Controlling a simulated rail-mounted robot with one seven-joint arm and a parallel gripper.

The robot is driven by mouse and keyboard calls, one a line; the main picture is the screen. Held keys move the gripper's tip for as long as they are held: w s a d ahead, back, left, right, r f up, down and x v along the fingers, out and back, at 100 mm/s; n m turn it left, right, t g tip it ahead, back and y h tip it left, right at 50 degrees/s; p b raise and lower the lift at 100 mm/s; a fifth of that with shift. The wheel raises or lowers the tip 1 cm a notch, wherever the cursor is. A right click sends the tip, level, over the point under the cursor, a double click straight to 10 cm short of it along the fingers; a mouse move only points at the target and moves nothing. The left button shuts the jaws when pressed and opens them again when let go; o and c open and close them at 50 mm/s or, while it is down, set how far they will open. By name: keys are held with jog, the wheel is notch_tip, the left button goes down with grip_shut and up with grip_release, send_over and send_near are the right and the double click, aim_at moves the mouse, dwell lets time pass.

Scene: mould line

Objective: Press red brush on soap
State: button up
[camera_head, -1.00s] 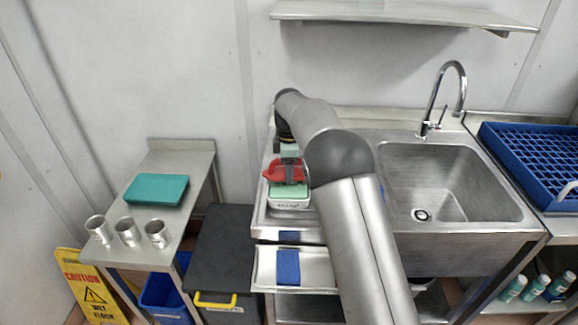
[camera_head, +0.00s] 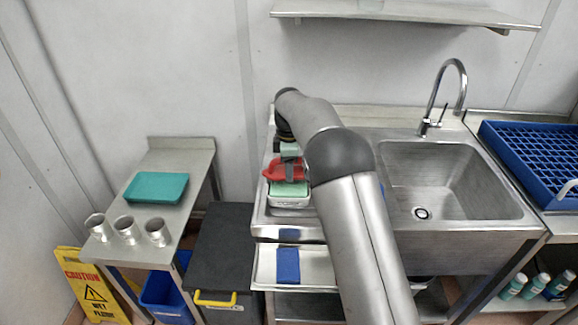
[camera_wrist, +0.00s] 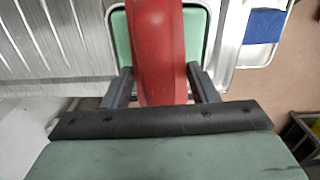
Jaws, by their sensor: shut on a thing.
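The red brush (camera_head: 283,169) is between the fingers of my gripper (camera_head: 289,168), which is shut on it. In the wrist view the red brush (camera_wrist: 156,50) runs lengthwise between the two dark fingers of my gripper (camera_wrist: 161,88). The soap (camera_head: 289,189) is a pale green block in a white-grey dish (camera_head: 290,203) on the left side of the sink counter. The brush is right over the soap, and its underside is hidden, so I cannot tell whether they touch. In the wrist view the green soap (camera_wrist: 122,40) shows on both sides of the brush.
The sink basin (camera_head: 438,180) with its tap (camera_head: 443,100) lies to the right of my arm. A tray with a blue cloth (camera_head: 288,266) sits in front, below the counter. A side table (camera_head: 152,165) at left holds metal cups (camera_head: 127,231) and a teal tray (camera_head: 157,188).

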jog(key=shift+f, duration=0.45)
dwell(1.1)
jog(key=shift+r+p, duration=2.7)
jog(key=shift+r, duration=0.9)
